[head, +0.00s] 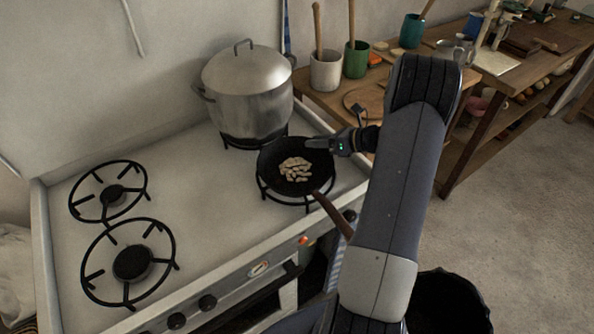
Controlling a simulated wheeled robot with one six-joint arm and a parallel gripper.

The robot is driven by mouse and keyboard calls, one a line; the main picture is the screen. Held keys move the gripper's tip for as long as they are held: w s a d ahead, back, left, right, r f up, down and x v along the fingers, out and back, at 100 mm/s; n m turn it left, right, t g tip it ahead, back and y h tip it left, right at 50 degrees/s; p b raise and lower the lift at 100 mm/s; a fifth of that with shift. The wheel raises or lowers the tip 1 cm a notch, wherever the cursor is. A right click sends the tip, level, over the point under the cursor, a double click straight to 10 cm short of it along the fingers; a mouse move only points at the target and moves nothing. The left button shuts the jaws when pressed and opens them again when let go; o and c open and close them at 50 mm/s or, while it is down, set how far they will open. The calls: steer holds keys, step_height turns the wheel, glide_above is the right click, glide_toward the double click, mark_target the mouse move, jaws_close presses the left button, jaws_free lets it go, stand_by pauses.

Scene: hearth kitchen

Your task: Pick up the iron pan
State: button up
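The iron pan (272,170) is black and round and sits on the front right burner of the stove. Pale strips of food (295,169) lie in it. Its brown handle (330,212) points to the lower right, toward the stove's front edge, and its far end is partly hidden by my arm. My gripper (312,143) is at the pan's upper right rim, its tip reaching left over the rim in the picture. I cannot tell whether it touches the pan, or whether its fingers are apart.
A large lidded metal pot (247,92) stands on the back right burner, close behind the pan. Two left burners (133,263) are empty. A wooden counter (330,99) with utensil cups (326,70) adjoins the stove on the right.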

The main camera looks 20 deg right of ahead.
steer(key=shift+s, duration=0.1)
jaws_close()
stand_by(1.2)
